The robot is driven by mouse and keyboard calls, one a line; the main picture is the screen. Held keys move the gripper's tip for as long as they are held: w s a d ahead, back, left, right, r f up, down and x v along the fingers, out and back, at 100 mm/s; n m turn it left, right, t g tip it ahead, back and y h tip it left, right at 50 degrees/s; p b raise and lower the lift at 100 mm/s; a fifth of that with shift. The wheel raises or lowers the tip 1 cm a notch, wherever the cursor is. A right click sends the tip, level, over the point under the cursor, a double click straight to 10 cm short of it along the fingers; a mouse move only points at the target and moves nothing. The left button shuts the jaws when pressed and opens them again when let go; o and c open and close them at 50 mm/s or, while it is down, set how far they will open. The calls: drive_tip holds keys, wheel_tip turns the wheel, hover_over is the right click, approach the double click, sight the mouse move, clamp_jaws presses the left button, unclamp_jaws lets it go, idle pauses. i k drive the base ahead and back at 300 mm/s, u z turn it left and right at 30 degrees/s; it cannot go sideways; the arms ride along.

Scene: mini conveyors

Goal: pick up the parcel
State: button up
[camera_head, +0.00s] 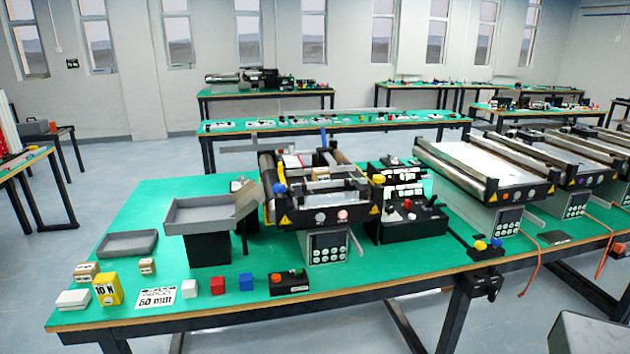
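Two small tan boxes that look like parcels, one at the left (86,272) and a smaller one to its right (147,266), sit on the green top of the near table (130,210). Both have pale markings. I cannot tell which thing is the parcel of the task. The nearest mini conveyor (332,192) stands mid-table, with small items on it that are too small to name surely. My gripper is not in view.
A grey tray (127,244), a raised grey bin (196,214), a yellow block marked 10 N (107,289), a white block (73,299) and small coloured cubes (217,284) share the table's left part. A black control box (406,218) and more conveyors (490,172) stand to the right.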

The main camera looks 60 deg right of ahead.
sight(320, 175)
drive_tip(key=u, duration=0.15)
drive_tip(key=k, duration=1.25)
drive_tip(key=u, duration=0.05)
